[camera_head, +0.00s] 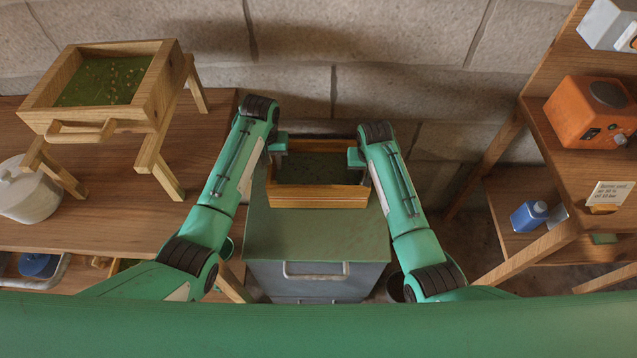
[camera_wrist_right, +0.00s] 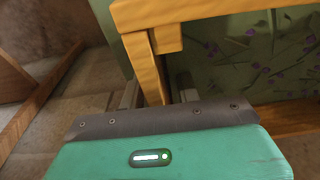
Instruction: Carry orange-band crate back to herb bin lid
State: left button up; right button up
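The wooden crate (camera_head: 318,197), with an orange-toned front wall and dark green contents, is over the back part of the grey-green herb bin lid (camera_head: 318,235). I cannot tell whether it rests on the lid or is held just above it. My left gripper (camera_head: 279,146) is at the crate's left side. My right gripper (camera_head: 355,156) is at its right side. In the right wrist view, my right gripper's fingers (camera_wrist_right: 160,97) stand on either side of a wooden part of the crate (camera_wrist_right: 150,65). Firm contact is not clear there. The left fingers' closure is too small to judge.
A wooden table at left bears a legged tray (camera_head: 97,85) of herbs and a white pot (camera_head: 28,190). At right, a shelf holds an orange device (camera_head: 592,112) and a blue bottle (camera_head: 529,216). A stone wall is close behind the crate. The lid's front half is clear.

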pick_arm(q)
notch_tip(320, 180, up, 8)
jog(key=shift+r, duration=0.1)
pick_arm(e)
jog(key=r, duration=0.4)
jog(key=s+r, duration=0.1)
jog(key=r, duration=0.7)
jog(key=shift+s, duration=0.4)
jog(key=shift+f, duration=0.1)
